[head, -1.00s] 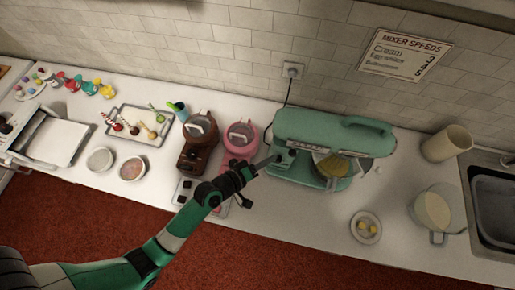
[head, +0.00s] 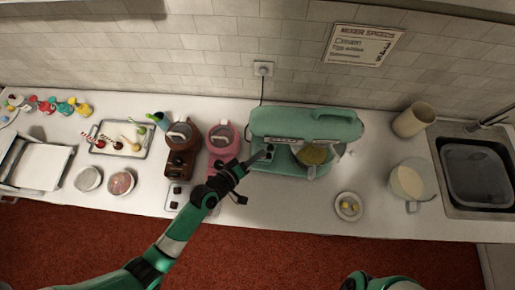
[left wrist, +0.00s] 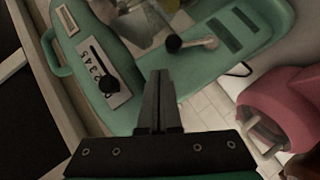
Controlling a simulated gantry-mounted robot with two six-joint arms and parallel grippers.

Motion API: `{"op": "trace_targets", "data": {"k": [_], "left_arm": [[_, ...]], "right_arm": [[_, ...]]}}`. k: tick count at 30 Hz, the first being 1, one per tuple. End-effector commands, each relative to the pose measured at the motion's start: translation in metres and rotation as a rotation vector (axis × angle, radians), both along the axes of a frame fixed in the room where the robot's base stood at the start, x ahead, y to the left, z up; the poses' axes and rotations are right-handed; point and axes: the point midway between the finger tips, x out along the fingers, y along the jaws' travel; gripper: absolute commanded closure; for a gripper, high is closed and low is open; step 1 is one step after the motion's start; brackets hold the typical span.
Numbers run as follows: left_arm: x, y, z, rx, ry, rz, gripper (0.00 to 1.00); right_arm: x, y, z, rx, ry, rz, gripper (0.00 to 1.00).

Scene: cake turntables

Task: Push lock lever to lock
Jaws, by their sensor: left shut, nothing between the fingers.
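The green stand mixer (head: 306,124) stands on the counter at the back wall, its bowl (head: 314,155) under the head. In the left wrist view, a metal lever with a black ball knob (left wrist: 173,43), apparently the lock lever, sits on the mixer's green body (left wrist: 250,12). A numbered plate with a black slider knob (left wrist: 108,84) is to its left. My left gripper (head: 264,155) is shut and empty at the mixer's left end. In the wrist view its fingertips (left wrist: 160,74) appear just below the ball knob; contact cannot be told. My right gripper is out of view.
A pink machine (head: 222,138) and a brown one (head: 181,150) stand left of the mixer, close to my left arm. A small plate (head: 338,208), a jug (head: 409,181) and a sink (head: 475,172) are to the right.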

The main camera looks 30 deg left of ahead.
Motion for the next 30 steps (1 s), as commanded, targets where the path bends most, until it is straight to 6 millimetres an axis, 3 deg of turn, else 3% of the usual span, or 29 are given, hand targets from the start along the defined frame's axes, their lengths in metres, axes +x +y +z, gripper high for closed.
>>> {"op": "trace_targets", "data": {"k": [10,17,24,30], "left_arm": [[0.000,0.001,0.003,0.000,0.000,0.000,1.00],[-0.005,0.006,0.038,0.000,-0.002,-0.009,1.00],[-0.051,0.006,0.068,0.001,0.000,-0.014,1.00],[-0.079,0.005,0.086,0.000,0.000,-0.014,1.00]], "right_arm": [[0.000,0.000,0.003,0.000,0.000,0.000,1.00],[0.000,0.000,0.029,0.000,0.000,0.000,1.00],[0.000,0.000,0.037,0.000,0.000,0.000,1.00],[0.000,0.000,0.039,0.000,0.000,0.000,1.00]]}}
